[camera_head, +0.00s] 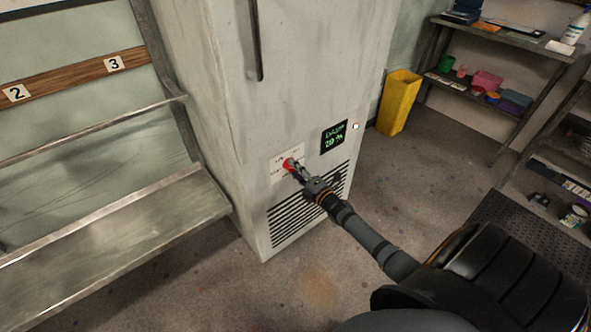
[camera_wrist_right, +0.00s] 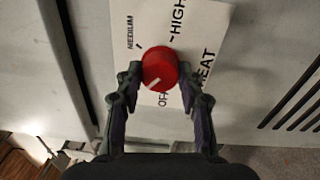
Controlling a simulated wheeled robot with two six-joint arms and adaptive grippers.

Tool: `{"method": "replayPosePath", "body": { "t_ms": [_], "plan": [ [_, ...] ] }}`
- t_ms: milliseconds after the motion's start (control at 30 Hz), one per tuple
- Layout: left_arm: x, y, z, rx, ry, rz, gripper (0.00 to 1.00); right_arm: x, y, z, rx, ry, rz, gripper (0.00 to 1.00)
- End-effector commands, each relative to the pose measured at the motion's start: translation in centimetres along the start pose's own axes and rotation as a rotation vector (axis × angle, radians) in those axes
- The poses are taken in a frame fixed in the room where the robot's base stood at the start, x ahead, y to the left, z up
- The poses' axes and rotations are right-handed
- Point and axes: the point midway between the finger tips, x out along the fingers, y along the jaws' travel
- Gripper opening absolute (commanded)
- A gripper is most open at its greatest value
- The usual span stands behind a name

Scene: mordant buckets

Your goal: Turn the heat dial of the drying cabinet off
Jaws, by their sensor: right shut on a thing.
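The drying cabinet (camera_head: 225,110) stands in the middle of the head view, with the red heat dial (camera_head: 289,165) on a white label plate (camera_head: 278,175) low on its front. In the right wrist view the red dial (camera_wrist_right: 159,66) sits between the two fingertips of my right gripper (camera_wrist_right: 159,80), which is shut on it. The dial's white mark points down and left in that view, a little left of the OFF lettering. MEDIUM and HIGH show above the dial. Any lettering behind the left finger is hidden. My left gripper is out of view.
A dark display (camera_head: 334,136) with green text and a small lit lamp (camera_head: 355,126) are right of the dial. A vent grille (camera_head: 290,217) is below. A metal bench (camera_head: 110,235) stands left, a yellow bin (camera_head: 398,103) right. The floor in front is clear.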

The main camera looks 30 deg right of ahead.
Motion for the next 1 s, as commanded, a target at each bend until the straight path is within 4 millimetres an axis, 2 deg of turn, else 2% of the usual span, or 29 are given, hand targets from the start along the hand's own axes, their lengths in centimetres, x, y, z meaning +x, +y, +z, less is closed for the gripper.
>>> {"method": "replayPosePath", "body": {
  "t_ms": [233, 600, 1000],
  "plan": [
    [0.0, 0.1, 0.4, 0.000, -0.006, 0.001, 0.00, -0.1, -0.2, 0.0, -0.231, 0.007, -0.002, 0.07],
    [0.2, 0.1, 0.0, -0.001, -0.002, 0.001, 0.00, -0.1, -0.2, 0.1, -0.578, 0.018, -0.001, 0.07],
    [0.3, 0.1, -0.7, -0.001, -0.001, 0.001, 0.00, -0.1, -0.2, 0.1, -0.858, 0.027, 0.001, 0.07]
  ]
}}
